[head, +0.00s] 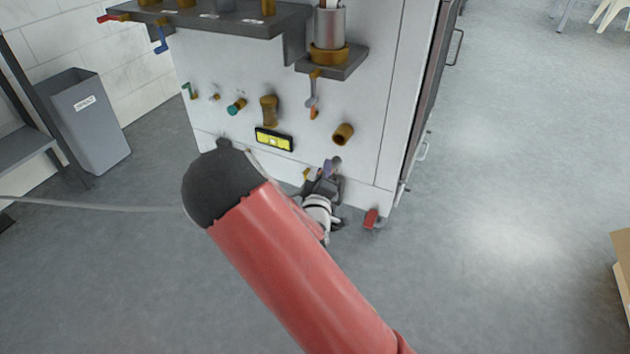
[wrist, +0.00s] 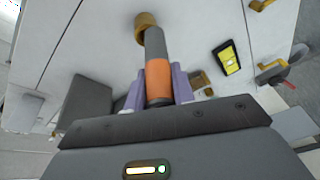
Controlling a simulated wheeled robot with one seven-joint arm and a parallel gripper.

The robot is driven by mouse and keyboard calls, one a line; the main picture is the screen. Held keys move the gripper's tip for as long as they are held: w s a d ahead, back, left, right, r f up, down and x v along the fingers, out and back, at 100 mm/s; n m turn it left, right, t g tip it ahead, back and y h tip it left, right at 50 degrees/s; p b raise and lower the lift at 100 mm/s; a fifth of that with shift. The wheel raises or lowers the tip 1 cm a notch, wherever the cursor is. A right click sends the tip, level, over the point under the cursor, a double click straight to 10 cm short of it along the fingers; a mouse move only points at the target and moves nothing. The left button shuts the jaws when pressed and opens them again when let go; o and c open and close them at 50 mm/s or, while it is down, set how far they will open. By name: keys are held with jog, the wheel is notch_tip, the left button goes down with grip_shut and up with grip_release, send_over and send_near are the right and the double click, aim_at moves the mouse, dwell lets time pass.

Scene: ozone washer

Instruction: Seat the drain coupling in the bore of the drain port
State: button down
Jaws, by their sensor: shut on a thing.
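The drain coupling (wrist: 157,78), a grey cylinder with a wide orange band, is held between the purple fingers of my gripper (wrist: 157,98) in the wrist view. Its far grey end points toward a brass ring-shaped port (wrist: 146,20) on the white panel, which I take for the drain port. The end overlaps the port's lower edge there; I cannot tell whether they touch. In the head view the port (head: 343,133) is a short brass tube with an open dark bore. My gripper (head: 331,168) is just below it, with the coupling hardly visible.
A shelf bracket (head: 332,64) with a brass-collared cylinder juts out above. A red-ended part (head: 371,218) sits low right.

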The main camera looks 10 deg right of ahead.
jog(key=shift+s+a+r+n+t+y, duration=0.1)
jog(key=shift+a+r+n+t+y, duration=0.4)
jog(key=shift+a+r+t, duration=0.55)
jog(key=shift+s+a+f+b, duration=0.15)
jog(key=shift+f+b, duration=0.1)
jog(key=shift+b, duration=0.15)
jog(key=b, duration=0.1)
send_near(334, 135)
jog(key=shift+w+a+r+g+h, duration=0.15)
jog(key=shift+w+a+r, duration=0.2)
jog(key=shift+a, duration=0.15)
jog(key=shift+w+a+r+g+h, duration=0.15)
jog(key=shift+w+a+r, duration=0.15)
jog(key=shift+a, duration=0.2)
jog(key=shift+b, duration=0.45)
jog(key=shift+w+d+b, duration=0.4)
jog(key=shift+w+d, duration=0.45)
jog(key=shift+w, duration=0.3)
jog(key=shift+w+d+b, duration=0.35)
jog(key=shift+w+d, duration=0.45)
jog(key=shift+w, duration=0.35)
dwell(0.4)
jog(key=c, duration=1.1)
grip_release()
